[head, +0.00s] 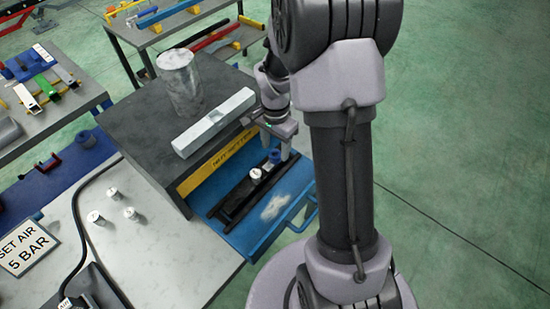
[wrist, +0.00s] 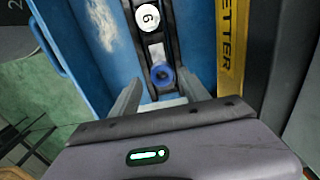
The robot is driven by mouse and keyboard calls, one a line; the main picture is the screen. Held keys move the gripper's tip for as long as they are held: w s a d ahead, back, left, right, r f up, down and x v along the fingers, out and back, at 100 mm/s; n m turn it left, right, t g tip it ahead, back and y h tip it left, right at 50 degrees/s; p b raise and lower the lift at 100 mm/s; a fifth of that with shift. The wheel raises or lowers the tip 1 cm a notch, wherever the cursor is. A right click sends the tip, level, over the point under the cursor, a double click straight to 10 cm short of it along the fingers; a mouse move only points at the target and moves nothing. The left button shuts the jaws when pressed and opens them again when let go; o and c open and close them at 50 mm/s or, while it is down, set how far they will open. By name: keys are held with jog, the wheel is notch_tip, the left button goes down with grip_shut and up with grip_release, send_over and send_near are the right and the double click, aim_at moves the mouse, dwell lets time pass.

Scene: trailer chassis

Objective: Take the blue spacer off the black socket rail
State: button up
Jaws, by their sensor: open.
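The blue spacer (head: 275,156) is a small ring on the far end of the black socket rail (head: 233,203). In the wrist view the blue spacer (wrist: 153,84) has a darker centre, and the black socket rail (wrist: 158,51) runs up from it. My gripper (head: 279,148) is open, with its fingers pointing down close to the spacer. In the wrist view its two fingers (wrist: 159,84) stand to the left and right of the spacer. I cannot tell how far above it the tips are. A white-topped socket marked 6 (wrist: 148,18) sits on the rail beside the spacer.
The yellow-labelled cabinet edge (wrist: 231,45) is close to the right in the wrist view. A pale bar (head: 214,122) and a metal cylinder (head: 180,83) stand on the cabinet.

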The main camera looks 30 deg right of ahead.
aim_at(275, 152)
jog(key=f, duration=0.3)
jog(key=shift+w+f+b, duration=0.15)
jog(key=shift+w+b, duration=0.05)
jog(key=shift+b, duration=0.15)
jog(key=shift+c, duration=0.2)
jog(key=shift+r, duration=0.2)
grip_shut()
